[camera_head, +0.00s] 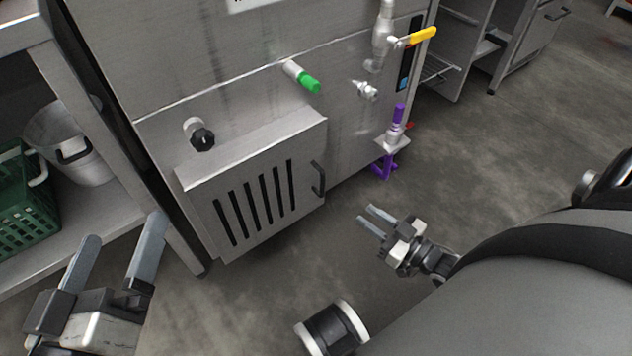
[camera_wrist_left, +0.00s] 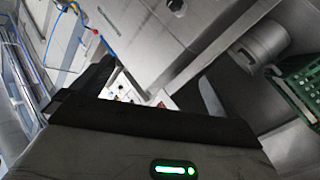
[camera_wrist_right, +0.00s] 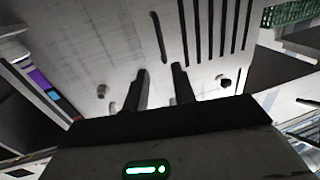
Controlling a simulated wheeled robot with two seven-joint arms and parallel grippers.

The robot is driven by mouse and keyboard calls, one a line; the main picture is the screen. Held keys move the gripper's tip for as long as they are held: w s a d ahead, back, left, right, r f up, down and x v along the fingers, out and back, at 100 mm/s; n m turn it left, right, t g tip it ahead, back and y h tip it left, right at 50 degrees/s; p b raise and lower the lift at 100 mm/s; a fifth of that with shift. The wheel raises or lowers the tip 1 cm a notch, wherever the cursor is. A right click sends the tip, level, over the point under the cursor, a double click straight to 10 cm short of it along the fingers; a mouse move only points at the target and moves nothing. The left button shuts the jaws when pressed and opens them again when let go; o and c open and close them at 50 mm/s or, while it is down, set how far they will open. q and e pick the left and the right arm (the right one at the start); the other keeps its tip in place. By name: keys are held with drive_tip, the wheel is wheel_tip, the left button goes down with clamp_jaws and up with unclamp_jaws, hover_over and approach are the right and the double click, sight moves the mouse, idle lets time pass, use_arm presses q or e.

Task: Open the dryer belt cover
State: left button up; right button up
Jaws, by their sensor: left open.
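The dryer belt cover (camera_head: 262,195) is a grey metal box front with several dark vertical slots, low on the steel machine. It looks shut. Its dark bar handle (camera_head: 318,179) is near its right edge. In the right wrist view the handle (camera_wrist_right: 160,38) and slots show beyond the fingers. My right gripper (camera_head: 365,214) is open and empty, to the right of the handle and a little lower in the head view, apart from it. My left gripper (camera_head: 122,230) is open and empty, left of the cover. The left wrist view does not clearly show the cover.
Above the cover are a black knob (camera_head: 202,138) and a green-handled valve (camera_head: 308,82). A yellow lever (camera_head: 418,37) and a purple-handled valve (camera_head: 398,116) are at right. A shelf at left holds a green crate (camera_head: 25,205) and a metal pot (camera_head: 82,150). The floor in front is clear.

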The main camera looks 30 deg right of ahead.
drive_tip(key=b, duration=0.2)
approach(322, 193)
drive_tip(key=w+r, duration=0.3)
drive_tip(key=w, duration=0.1)
drive_tip(key=x, duration=0.2)
drive_tip(key=b+x, duration=0.1)
drive_tip(key=x, duration=0.1)
drive_tip(key=b+x, duration=0.1)
drive_tip(key=x, duration=0.1)
drive_tip(key=shift+w+a+f, duration=0.15)
drive_tip(key=shift+a, duration=0.25)
use_arm(q)
wheel_tip(322, 193, up, 8)
drive_tip(key=w+m+t+h, duration=0.1)
drive_tip(key=m+t+h, duration=0.3)
drive_tip(key=m, duration=0.2)
drive_tip(key=shift+a+m, duration=0.4)
drive_tip(key=shift+w, duration=0.1)
use_arm(e)
clamp_jaws()
